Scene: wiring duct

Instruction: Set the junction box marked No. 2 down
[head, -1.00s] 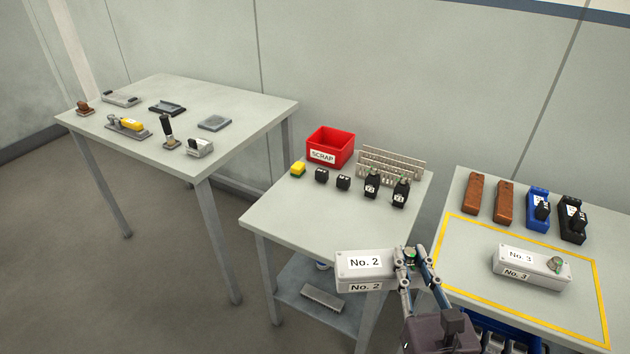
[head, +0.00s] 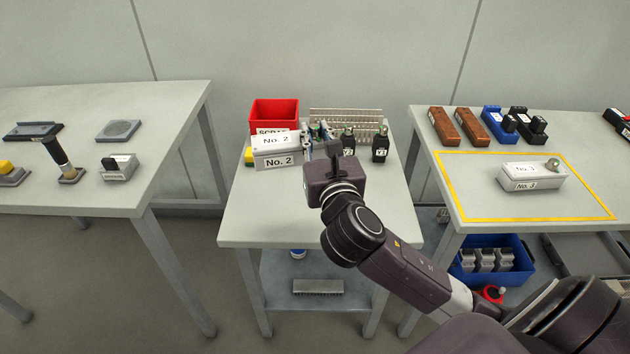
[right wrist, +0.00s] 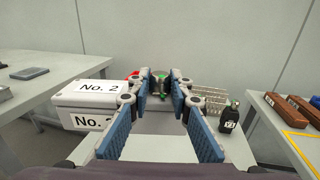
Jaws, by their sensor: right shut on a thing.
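The junction box marked No. 2 (head: 277,158) is a light grey box with white labels, in front of the red SCRAP bin in the head view. My right gripper (head: 317,136) is shut on it at its right end. The right wrist view shows the box (right wrist: 92,104) to the left of the fingers (right wrist: 160,86), with a green-topped fitting between their tips. The box looks level over the middle table (head: 270,215); I cannot tell the gap beneath it. It partly hides the bin and small parts behind. My left gripper is not in view.
The red bin (head: 274,112), a slotted duct (head: 345,117) and black devices (head: 380,146) stand at the back of the middle table. Its front is clear. Junction box No. 3 (head: 532,176) lies inside the yellow outline on the right table (head: 450,138).

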